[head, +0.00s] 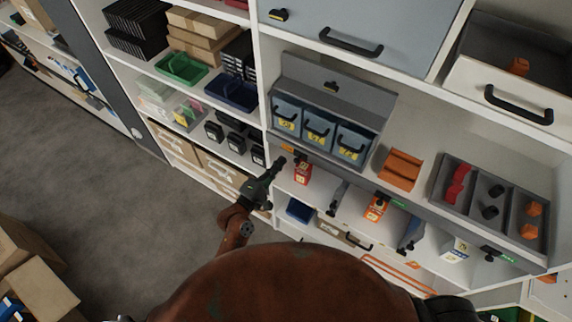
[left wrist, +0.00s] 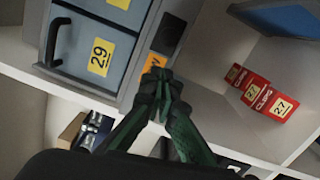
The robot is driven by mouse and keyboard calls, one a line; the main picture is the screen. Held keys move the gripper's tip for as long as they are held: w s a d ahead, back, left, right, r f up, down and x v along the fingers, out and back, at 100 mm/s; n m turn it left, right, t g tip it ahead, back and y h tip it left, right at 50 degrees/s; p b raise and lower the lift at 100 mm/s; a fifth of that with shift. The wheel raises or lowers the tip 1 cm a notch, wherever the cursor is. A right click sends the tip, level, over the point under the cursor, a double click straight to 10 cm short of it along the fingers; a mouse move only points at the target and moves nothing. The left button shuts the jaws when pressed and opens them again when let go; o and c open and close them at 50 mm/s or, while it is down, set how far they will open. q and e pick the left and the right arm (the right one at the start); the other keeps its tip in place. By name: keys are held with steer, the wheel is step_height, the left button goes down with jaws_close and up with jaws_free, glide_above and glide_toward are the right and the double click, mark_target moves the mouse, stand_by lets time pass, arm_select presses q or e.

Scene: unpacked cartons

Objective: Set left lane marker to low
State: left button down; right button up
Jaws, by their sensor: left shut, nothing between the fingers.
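The left lane marker (head: 288,149) is a small orange tab on the shelf edge under the blue bins, at the left end of the rail. In the left wrist view it is an orange tab (left wrist: 155,60) beside a black square piece (left wrist: 172,32). Its lettering is partly hidden by my fingers. My left gripper (head: 279,162) is shut and empty, with its tips just below the orange tab. The shut fingers (left wrist: 161,78) also show in the left wrist view, overlapping the tab's lower edge; I cannot tell whether they touch it. My right gripper is not in view.
Blue bins (head: 318,127) with yellow number labels sit above the rail. Red boxes (head: 303,173) stand on the shelf right of my gripper. Shelves with black containers (head: 213,131) stand to the left.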

arm_select(q)
steer(key=b+v, duration=0.1)
steer(key=v, duration=0.9)
steer(key=shift+w+a+b, duration=0.2)
steer(key=shift+a+b, duration=0.2)
steer(key=shift+a, duration=0.1)
steer(key=shift+f, duration=0.15)
